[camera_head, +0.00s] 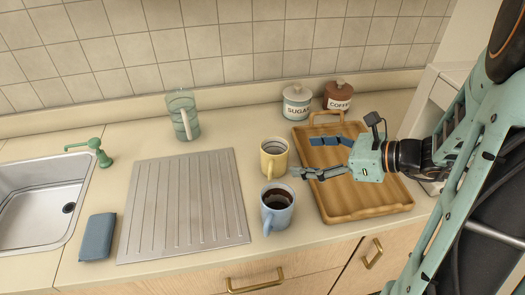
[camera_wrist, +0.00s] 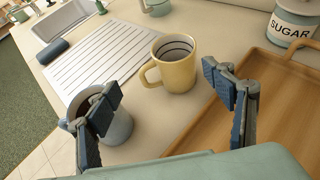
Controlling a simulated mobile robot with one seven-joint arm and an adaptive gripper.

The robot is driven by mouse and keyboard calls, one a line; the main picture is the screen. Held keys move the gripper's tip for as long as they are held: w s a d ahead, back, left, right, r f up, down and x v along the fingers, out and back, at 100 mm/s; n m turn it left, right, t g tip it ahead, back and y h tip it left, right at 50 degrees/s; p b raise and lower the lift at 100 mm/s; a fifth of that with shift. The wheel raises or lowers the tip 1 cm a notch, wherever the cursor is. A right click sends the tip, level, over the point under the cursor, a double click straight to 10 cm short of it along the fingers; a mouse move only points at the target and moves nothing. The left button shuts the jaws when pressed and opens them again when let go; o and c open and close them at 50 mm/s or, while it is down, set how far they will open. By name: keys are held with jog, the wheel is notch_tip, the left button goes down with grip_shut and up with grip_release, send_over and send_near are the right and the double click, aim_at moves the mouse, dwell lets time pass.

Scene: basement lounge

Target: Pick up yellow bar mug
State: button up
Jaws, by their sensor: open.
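The yellow mug (camera_head: 273,160) stands upright on the counter between the metal drainboard and the wooden tray, with its handle toward the lower left in the head view. It also shows in the wrist view (camera_wrist: 177,70), ahead of the fingers, with dark stripes inside. My gripper (camera_head: 305,154) is open and empty, above the left side of the tray, to the right of the mug and apart from it. In the wrist view my gripper (camera_wrist: 168,105) has its two blue-padded fingers spread wide, with the mug beyond the gap.
A blue mug (camera_head: 277,205) stands in front of the yellow one, behind the left finger in the wrist view. The wooden tray (camera_head: 375,205) lies beneath my gripper. A sugar jar (camera_head: 296,103), a coffee jar (camera_head: 338,95) and a glass pitcher (camera_head: 184,115) stand behind. The drainboard (camera_head: 180,205) is empty.

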aim_at(264, 145)
jog(key=shift+m+t, duration=0.5)
jog(key=shift+w+d+r+x, duration=0.15)
jog(key=shift+w+x, duration=0.15)
jog(key=shift+x, duration=1.6)
jog(key=shift+w+d+x, duration=0.1)
jog(key=shift+w+x, duration=0.2)
jog(key=shift+x, duration=1.65)
jog(key=shift+w+d+r+x, duration=0.15)
jog(key=shift+w+x, duration=0.15)
jog(key=shift+x, duration=1.6)
jog(key=c, duration=1.9)
